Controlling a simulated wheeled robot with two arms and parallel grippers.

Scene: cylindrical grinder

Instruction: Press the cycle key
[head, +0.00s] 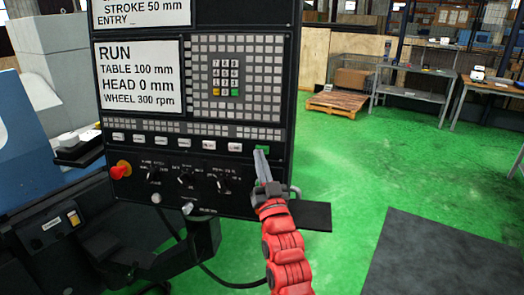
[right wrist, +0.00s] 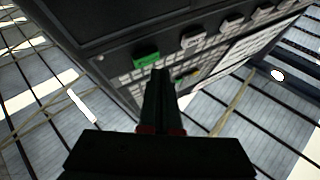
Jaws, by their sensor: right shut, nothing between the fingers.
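The control panel (head: 200,170) stands upright and dark in the head view. A green key (head: 263,149), which looks like the cycle key, sits at the right end of its row of wide keys. The green key also shows in the right wrist view (right wrist: 146,61). My right gripper (head: 257,153) is shut and empty, its tips close to the green key's lower left side. In the right wrist view the tips (right wrist: 159,73) appear just beside the key; I cannot tell whether they touch it. My left gripper is not in view.
The screen (head: 138,78) reads RUN, with table, head and wheel values. A red knob (head: 121,170) is at the panel's lower left, with dark rotary knobs to its right. A small keypad (head: 226,76) has a green and a yellow key.

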